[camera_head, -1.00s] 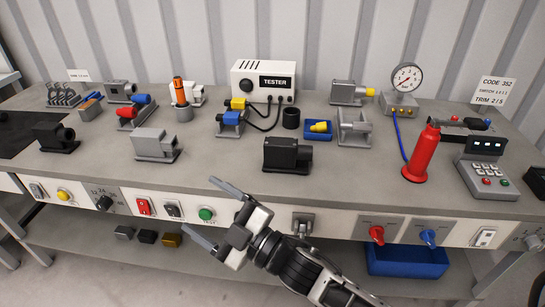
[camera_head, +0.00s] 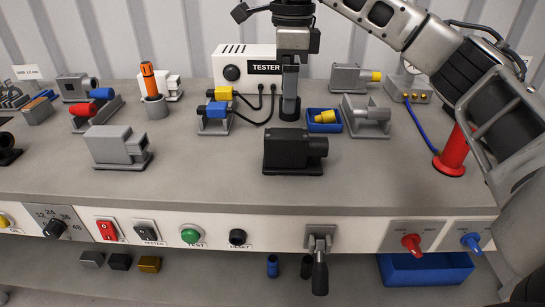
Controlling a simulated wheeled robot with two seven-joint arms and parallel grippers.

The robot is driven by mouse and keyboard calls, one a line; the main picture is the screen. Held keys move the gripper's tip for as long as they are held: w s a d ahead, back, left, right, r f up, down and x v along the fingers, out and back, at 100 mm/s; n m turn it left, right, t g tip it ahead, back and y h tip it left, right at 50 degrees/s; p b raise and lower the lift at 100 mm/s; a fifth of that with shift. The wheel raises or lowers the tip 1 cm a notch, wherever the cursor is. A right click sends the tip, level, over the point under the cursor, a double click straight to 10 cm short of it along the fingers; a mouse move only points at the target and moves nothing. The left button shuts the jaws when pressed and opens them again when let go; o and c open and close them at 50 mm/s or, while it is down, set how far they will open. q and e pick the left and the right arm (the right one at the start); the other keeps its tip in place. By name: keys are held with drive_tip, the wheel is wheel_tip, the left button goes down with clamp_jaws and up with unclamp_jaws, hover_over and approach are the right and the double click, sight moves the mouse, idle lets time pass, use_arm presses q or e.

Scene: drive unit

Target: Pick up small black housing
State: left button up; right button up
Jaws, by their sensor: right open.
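A black housing (camera_head: 290,152) with a short round barrel on its right side stands upright on its base plate near the bench's front middle. Another black housing (camera_head: 8,150) is cut off at the left edge. A small black block (camera_head: 120,262) lies on the lower shelf between a grey and a gold one. My left gripper is not in view.
A grey housing (camera_head: 118,147) stands left on the bench. The tester (camera_head: 232,72), a blue tray (camera_head: 324,127) with a yellow part, and a grey fixture (camera_head: 367,118) surround the gripper.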

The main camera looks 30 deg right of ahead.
sight(290, 132)
drive_tip(key=shift+w+d+f, duration=0.1)
drive_tip(key=shift+d, duration=0.3)
wheel_tip(290, 132, down, 9)
drive_tip(key=b, duration=0.2)
drive_tip(key=shift+b, duration=0.35)
drive_tip(key=shift+f, duration=0.5)
drive_tip(key=f, duration=0.4)
drive_tip(key=shift+s+f+b, duration=0.15)
drive_tip(key=shift+s+b, duration=0.05)
drive_tip(key=shift+b, duration=0.15)
drive_tip(key=shift+f, duration=0.45)
drive_tip(key=shift+r, duration=0.1)
drive_tip(key=c, duration=1.2)
